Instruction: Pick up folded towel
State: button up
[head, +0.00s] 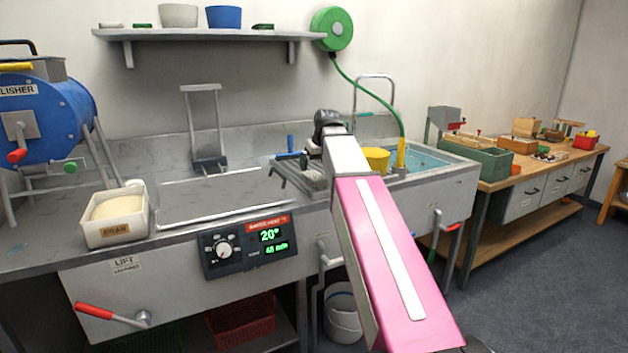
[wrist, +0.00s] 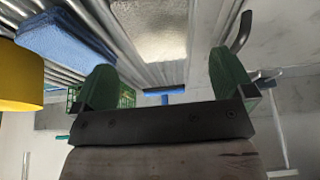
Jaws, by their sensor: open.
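The folded towel (wrist: 65,38) is a light-blue textured block at the upper left of the wrist view, lying on grey ridged metal. My gripper (wrist: 165,86) shows in the wrist view with two green fingers spread wide and nothing held between them. In the head view my pink arm reaches over the sink counter, and I cannot make out the fingers or the towel there.
A yellow tub (head: 376,159) stands near the water-filled basin (head: 428,161); a yellow rounded edge (wrist: 20,75) also shows beside the towel in the wrist view. A white bran box (head: 116,216) and control panel (head: 248,245) are left.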

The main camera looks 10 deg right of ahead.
aim_at(314, 175)
jog(key=shift+x, duration=2.8)
jog(key=shift+d, duration=0.1)
jog(key=c, duration=1.1)
jog(key=shift+r, duration=0.15)
